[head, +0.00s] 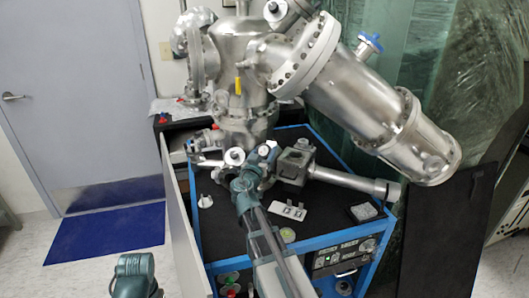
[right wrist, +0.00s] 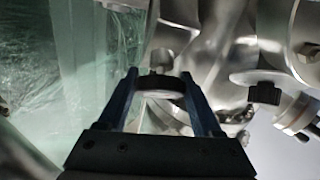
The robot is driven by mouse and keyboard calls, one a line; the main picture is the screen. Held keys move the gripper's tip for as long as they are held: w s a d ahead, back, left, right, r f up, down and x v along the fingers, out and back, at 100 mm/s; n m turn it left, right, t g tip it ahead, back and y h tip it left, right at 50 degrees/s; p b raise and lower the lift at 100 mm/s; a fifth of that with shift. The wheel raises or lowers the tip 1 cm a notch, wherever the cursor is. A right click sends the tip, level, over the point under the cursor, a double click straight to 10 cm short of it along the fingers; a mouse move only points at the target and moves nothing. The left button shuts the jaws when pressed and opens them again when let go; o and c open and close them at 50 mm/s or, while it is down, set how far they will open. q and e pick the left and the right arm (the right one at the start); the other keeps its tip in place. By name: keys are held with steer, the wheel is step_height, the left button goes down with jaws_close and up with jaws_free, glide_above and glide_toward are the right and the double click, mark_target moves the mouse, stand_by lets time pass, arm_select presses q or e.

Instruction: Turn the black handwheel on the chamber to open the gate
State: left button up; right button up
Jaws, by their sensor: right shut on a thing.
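The steel vacuum chamber (head: 240,75) stands on a cart in the head view. My right gripper (head: 266,151) reaches to the fittings low on the chamber's front. In the right wrist view its two blue fingers (right wrist: 160,78) stand on either side of a dark round handwheel (right wrist: 160,84) with a pale lower face, and they are shut on it. In the head view the gripper and arm hide this handwheel, so its turn angle cannot be told. Of my left arm, only a teal link shows at the bottom left; its gripper is out of view.
The blue-framed cart (head: 345,236) has a black top with small loose parts. A steel tube (head: 352,181) sticks out right of my gripper. A large angled cylinder (head: 370,100) hangs above. A second dark knob (right wrist: 264,93) is at right in the wrist view. Floor at left is clear.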

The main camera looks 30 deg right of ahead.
steer(key=shift+s+r+n+t+y+p, duration=0.15)
steer(key=shift+n+t+y+p, duration=0.2)
steer(key=shift+n+y, duration=0.5)
steer(key=shift+n+t+y+p, duration=0.65)
steer(key=shift+n+y, duration=0.8)
steer(key=shift+n, duration=0.8)
steer(key=o, duration=1.4)
